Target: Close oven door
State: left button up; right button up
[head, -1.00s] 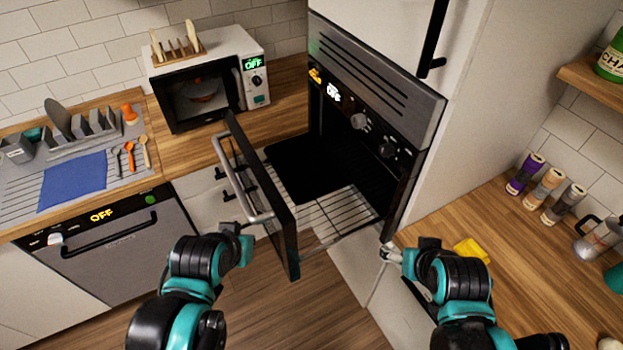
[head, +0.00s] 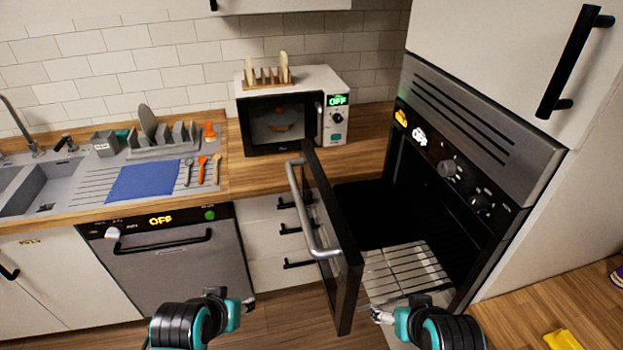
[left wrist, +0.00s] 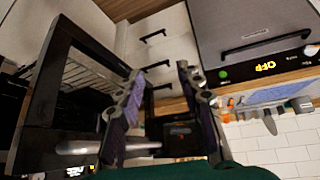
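The oven (head: 480,150) is at the right in the head view. Its side-hinged black door (head: 338,240) stands wide open, swung out to the left, with a vertical steel handle (head: 311,205) on its outer face. My left gripper (head: 238,300) is left of the door and apart from it. In the left wrist view, my left gripper (left wrist: 160,105) is open and empty, with the door (left wrist: 42,105) and handle (left wrist: 85,147) at the left. My right gripper (head: 385,314) is low in front of the oven opening; its fingers are too small to judge.
A wire rack (head: 405,270) shows inside the oven. A microwave (head: 335,115) stands on the counter behind the door, with drawers (head: 270,240) below. A dishwasher (head: 180,265) is at the left. A wooden counter (head: 500,325) with a yellow cloth (head: 562,340) is at lower right.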

pick_arm(q)
jog(key=w+d+r+n+h, duration=0.1)
jog(key=w+d+n+h, duration=0.1)
jog(key=w+d+h, duration=0.4)
jog(key=n+t+h+b, duration=0.2)
jog(key=n+t+h, duration=0.15)
jog(key=h, duration=0.25)
send_near(300, 201)
jog(key=w+d+f, duration=0.1)
jog(key=w+f, duration=0.1)
jog(key=w, duration=0.1)
jog(key=shift+n+g, duration=0.35)
jog(key=shift+n, duration=0.1)
jog(key=x, duration=0.2)
jog(key=b+x, duration=0.1)
jog(key=x, duration=0.2)
jog(key=b+x, duration=0.1)
jog(key=x, duration=0.2)
jog(key=shift+d+r, duration=0.1)
jog(key=shift+r, duration=0.25)
grip_shut()
